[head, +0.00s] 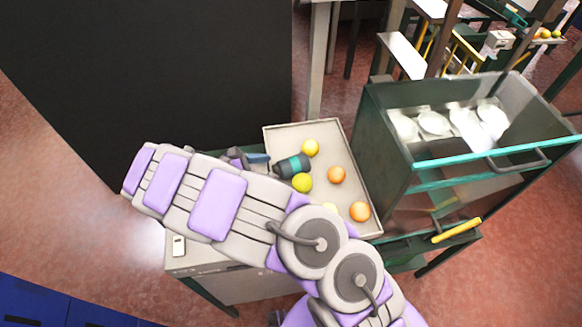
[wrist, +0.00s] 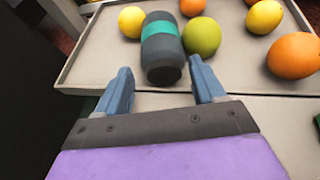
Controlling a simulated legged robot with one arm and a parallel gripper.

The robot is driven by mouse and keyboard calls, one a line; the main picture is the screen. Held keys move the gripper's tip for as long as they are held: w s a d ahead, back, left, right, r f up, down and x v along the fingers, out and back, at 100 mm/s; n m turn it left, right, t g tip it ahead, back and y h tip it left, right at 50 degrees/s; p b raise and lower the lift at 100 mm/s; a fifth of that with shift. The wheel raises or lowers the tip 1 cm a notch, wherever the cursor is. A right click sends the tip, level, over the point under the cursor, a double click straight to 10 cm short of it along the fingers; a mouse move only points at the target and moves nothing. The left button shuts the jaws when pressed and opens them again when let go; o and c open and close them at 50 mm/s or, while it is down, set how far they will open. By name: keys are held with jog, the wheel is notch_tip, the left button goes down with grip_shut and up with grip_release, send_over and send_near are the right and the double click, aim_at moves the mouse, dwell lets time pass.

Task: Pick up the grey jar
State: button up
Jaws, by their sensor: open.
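The grey jar (wrist: 162,55) has a teal band and a dark end. It lies on its side in a shallow beige tray (wrist: 95,46). It also shows in the head view (head: 292,166), just beyond my gripper's end. My gripper (wrist: 160,82) is open, with its two blue fingers apart and nothing between them. In the wrist view the jar's dark near end lies just ahead of the gap between the fingertips. In the head view my arm covers part of the tray's near side, and the gripper (head: 256,158) is partly hidden.
A green fruit (wrist: 202,37) lies close against the jar's right side, and a yellow fruit (wrist: 132,22) close on its left. Several orange and yellow fruits share the tray. A green cart (head: 390,150) with white dishes stands right of the tray. A black panel (head: 150,70) stands behind.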

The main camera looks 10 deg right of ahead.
aim_at(274, 169)
jog(key=b+x, duration=0.1)
jog(key=x, duration=0.3)
jog(key=shift+d+f, duration=0.25)
jog(key=shift+c, duration=0.4)
jog(key=shift+r, duration=0.15)
jog(key=c, duration=0.9)
